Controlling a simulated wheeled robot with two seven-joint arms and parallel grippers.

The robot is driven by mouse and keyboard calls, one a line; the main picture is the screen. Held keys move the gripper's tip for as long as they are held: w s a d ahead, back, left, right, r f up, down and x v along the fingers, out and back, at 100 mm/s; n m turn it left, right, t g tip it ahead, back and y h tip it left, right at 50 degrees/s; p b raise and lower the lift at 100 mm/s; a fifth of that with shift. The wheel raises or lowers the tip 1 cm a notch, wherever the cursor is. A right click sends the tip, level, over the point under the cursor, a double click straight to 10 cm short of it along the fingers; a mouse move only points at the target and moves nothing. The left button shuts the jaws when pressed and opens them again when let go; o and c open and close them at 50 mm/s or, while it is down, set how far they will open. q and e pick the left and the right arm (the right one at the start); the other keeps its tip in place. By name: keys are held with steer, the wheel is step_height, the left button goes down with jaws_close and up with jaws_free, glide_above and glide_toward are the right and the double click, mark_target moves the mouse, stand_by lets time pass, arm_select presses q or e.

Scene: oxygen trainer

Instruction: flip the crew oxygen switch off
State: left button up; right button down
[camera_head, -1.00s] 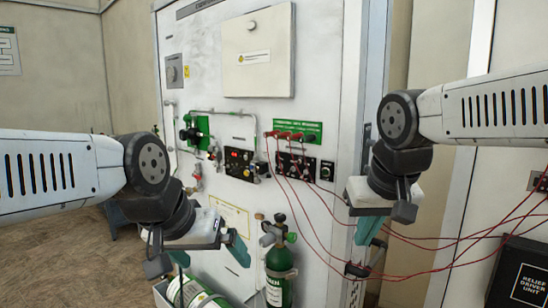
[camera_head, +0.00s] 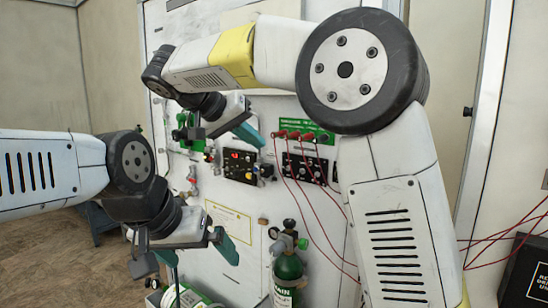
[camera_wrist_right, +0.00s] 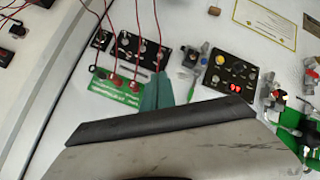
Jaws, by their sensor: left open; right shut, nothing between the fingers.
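A black control panel (camera_head: 240,166) with a red lit display and several knobs is on the white wall unit; it also shows in the right wrist view (camera_wrist_right: 228,75). A second black panel (camera_head: 305,168) with red wires is to its right. The labels are too small to read, so I cannot tell which switch is the crew oxygen one. My right gripper (camera_head: 250,134) is shut and empty, above the lit panel in the head view. In the right wrist view its teal fingers (camera_wrist_right: 154,92) appear between the two panels. My left gripper (camera_head: 200,256) is open and empty, lower left.
Red wires (camera_head: 325,235) hang from the second panel. A green oxygen cylinder (camera_head: 288,268) with a regulator stands below. Green valve fittings (camera_head: 187,130) are left of the lit panel. A black box (camera_head: 525,270) is at the lower right.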

mark_target(285, 167)
steer(key=shift+a+r, duration=0.1)
steer(key=shift+a, duration=0.2)
steer(key=shift+w, duration=0.1)
steer(key=x, duration=1)
steer(key=shift+d, duration=0.1)
